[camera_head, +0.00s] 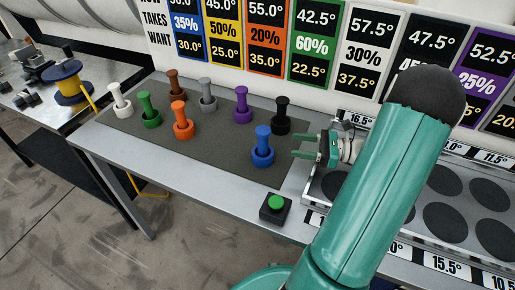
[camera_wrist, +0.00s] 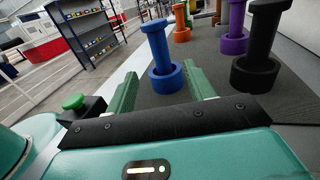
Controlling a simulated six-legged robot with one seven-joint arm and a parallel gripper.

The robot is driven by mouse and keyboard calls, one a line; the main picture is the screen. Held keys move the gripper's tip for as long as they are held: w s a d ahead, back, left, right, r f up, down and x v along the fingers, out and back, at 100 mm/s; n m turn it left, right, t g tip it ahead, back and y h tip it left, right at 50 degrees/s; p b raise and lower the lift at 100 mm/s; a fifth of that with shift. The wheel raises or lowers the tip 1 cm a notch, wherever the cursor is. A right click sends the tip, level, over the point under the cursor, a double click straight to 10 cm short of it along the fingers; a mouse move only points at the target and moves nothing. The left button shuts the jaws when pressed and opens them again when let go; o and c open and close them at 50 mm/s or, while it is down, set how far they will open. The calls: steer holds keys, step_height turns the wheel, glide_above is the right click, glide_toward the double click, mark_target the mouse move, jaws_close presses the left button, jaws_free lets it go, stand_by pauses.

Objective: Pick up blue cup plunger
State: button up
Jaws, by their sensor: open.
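The blue cup plunger (camera_head: 263,138) stands upright in a blue round cup (camera_head: 262,157) at the right front of the dark mat (camera_head: 222,148). My gripper (camera_head: 298,146) is open and empty, just right of the blue plunger and apart from it. In the wrist view the blue plunger (camera_wrist: 158,50) stands ahead, beyond the two green fingers (camera_wrist: 163,92) and between their lines. Its blue cup (camera_wrist: 166,78) shows in full there.
A black plunger (camera_head: 282,115) stands close behind the blue one, with a purple one (camera_head: 242,105) further left. Several other coloured plungers share the mat. A green button on a black box (camera_head: 275,207) sits in front. A tray with dark round pads (camera_head: 445,215) lies right.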

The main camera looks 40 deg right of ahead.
mark_target(257, 151)
steer(key=x, duration=0.7)
steer(key=shift+w+a, duration=0.2)
steer(key=shift+a, duration=0.2)
steer(key=shift+x, duration=2.75)
steer(key=shift+w+r, duration=0.1)
steer(key=shift+r, duration=0.15)
jaws_close()
